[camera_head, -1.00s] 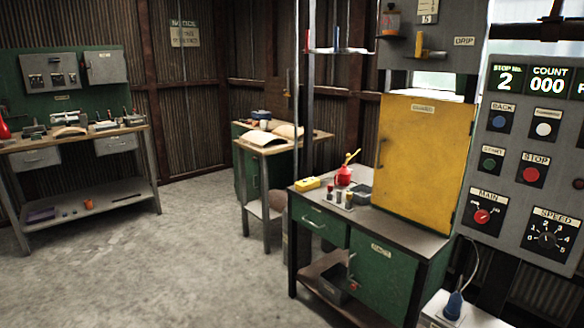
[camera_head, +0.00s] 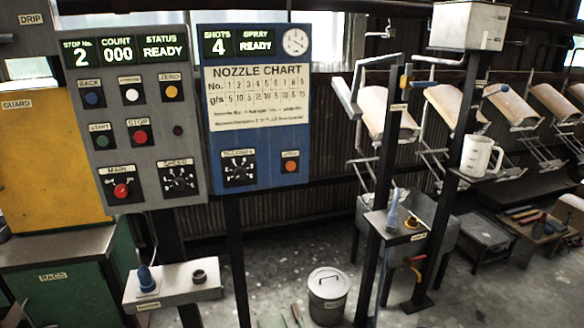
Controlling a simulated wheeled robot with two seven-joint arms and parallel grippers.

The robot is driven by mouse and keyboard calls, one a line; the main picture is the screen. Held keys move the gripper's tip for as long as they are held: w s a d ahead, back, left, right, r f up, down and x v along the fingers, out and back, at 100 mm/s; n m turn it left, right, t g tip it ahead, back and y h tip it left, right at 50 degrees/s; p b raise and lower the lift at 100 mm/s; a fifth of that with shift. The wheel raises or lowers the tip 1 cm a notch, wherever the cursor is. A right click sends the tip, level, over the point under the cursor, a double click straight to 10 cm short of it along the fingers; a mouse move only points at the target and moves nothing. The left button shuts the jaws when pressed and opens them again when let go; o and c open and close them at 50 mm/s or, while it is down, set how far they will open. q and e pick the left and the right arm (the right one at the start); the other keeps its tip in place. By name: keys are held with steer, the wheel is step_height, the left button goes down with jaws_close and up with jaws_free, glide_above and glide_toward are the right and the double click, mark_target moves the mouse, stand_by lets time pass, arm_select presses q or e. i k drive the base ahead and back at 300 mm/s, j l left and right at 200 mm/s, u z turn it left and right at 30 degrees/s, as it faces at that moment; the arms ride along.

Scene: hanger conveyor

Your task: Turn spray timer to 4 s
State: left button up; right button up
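The blue spray panel (camera_head: 215,130) stands in the middle left of the head view. Its display reads SHOTS 4 and SPRAY READY. A dark dial knob (camera_head: 239,168) with white scale marks sits low on this panel under a small label that looks like seconds. Its pointer setting is too small to read. An orange-red button (camera_head: 290,166) is to its right. A round white clock-like gauge (camera_head: 295,42) is at the panel's top right. Neither of my grippers can be made out in this view.
The grey control panel (camera_head: 150,190), left of the blue one, reads STOP No. 2, COUNT 000, STATUS READY. A small shelf (camera_head: 170,292) with a blue-handled tool juts out below. A lidded bin (camera_head: 328,295) stands on the floor. Posts, a white jug (camera_head: 481,156) and hanging curved panels are right.

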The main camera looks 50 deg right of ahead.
mark_target(240, 173)
steer(key=z, duration=1.3)
